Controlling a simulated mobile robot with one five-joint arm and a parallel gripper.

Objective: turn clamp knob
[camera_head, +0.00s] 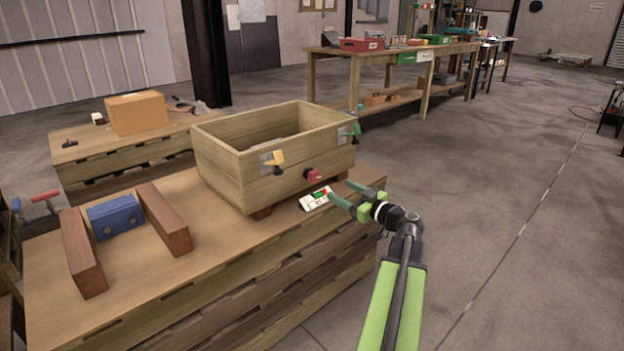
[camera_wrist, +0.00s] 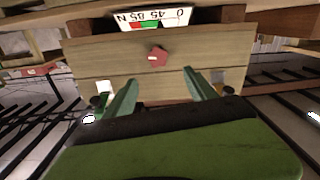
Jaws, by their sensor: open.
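A red knob (camera_head: 313,175) sits low on the front wall of a wooden crate (camera_head: 222,158). It also shows in the wrist view (camera_wrist: 158,56), just beyond my fingertips and between them in the picture. My gripper (camera_head: 339,189) is open and empty, in front of the crate's right part. Its two teal fingers are spread in the wrist view (camera_wrist: 160,80), apart from the knob. A white gauge card (camera_head: 316,198) with red and green bands lies below the knob. In the wrist view the card (camera_wrist: 150,18) appears upside down, marked 0, 45, 85 N.
A yellow-and-black latch (camera_head: 274,160) is left of the knob; a green latch (camera_head: 354,130) is at the crate's right corner. A blue block (camera_head: 115,217) lies between two brown bars (camera_head: 82,252) on the left. Floor (camera_head: 480,240) right of the stack is clear.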

